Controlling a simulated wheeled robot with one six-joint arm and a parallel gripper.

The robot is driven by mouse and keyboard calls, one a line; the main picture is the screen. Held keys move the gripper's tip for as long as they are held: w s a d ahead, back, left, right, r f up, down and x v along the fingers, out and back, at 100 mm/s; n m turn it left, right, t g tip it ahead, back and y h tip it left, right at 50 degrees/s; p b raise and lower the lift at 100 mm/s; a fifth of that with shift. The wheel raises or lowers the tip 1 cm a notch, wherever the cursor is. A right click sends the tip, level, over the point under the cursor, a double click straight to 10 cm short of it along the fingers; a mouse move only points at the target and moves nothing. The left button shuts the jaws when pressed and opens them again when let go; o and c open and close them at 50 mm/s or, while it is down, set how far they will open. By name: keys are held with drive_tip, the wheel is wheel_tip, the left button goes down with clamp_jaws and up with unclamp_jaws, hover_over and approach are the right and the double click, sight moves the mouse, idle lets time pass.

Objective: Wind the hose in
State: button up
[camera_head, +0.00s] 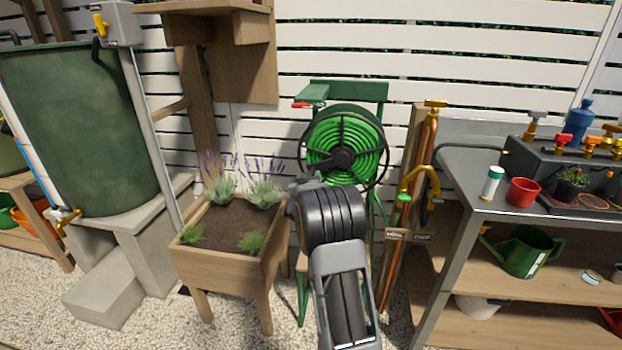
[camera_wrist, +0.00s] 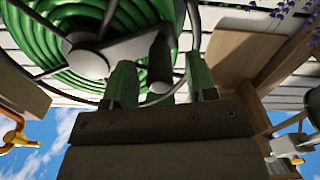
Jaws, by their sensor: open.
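The hose reel (camera_head: 343,158) stands upright in a green frame before the white slatted fence. The bright green hose (camera_head: 318,150) lies coiled on its drum, behind a dark spoked wheel. In the wrist view, which is upside down, the hose coils (camera_wrist: 45,50) fill the upper left. My gripper (camera_wrist: 161,82) is open close in front of the reel. The dark crank handle (camera_wrist: 160,62) shows between its two fingers; I cannot tell whether they touch it. In the head view my own wrist hides the jaws and the lower part of the reel.
A wooden planter (camera_head: 220,262) with lavender stands left of the reel. A potting bench (camera_head: 455,188) with pots and a green watering can (camera_head: 525,250) is at the right. A copper pipe (camera_head: 430,135) with yellow taps rises between reel and bench. A large green tank (camera_head: 80,130) is far left.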

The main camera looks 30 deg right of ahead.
drive_tip(key=shift+x, duration=0.8)
drive_tip(key=shift+c, duration=0.4)
clamp_jaws()
